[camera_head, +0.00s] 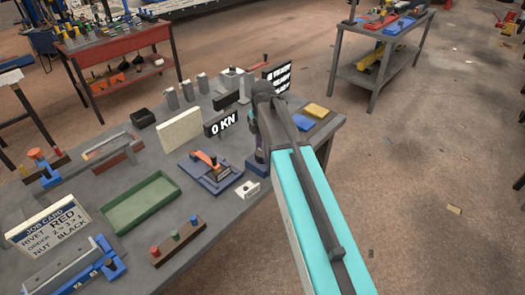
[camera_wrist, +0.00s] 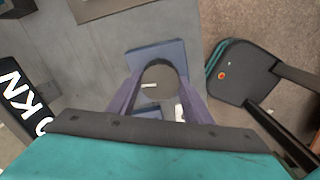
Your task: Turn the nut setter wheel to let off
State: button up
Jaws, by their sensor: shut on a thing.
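The nut setter wheel (camera_wrist: 160,76) is a dark round disc with a small pale mark. It sits over a blue base (camera_wrist: 150,52) in the wrist view. My gripper (camera_wrist: 158,94) has its two purple-grey fingers on either side of the wheel, shut on it. In the head view my arm covers the wheel and most of the nut setter; a bit of blue base (camera_head: 254,167) shows beside the arm. A black sign reading "0 KN" (camera_head: 221,124) stands to the left.
A green tray (camera_head: 140,203), a job card (camera_head: 48,222) and a cream block (camera_head: 180,130) are farther left. Yellow and blue pads (camera_head: 317,111) lie at right.

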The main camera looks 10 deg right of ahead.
jog(key=shift+n, duration=0.7)
jog(key=o, duration=1.1)
jog(key=shift+c, duration=0.2)
jog(key=shift+r, duration=0.15)
notch_tip(320, 180, up, 14)
jog(key=b, duration=0.3)
jog(key=shift+f, duration=0.2)
jog(key=shift+f, duration=0.1)
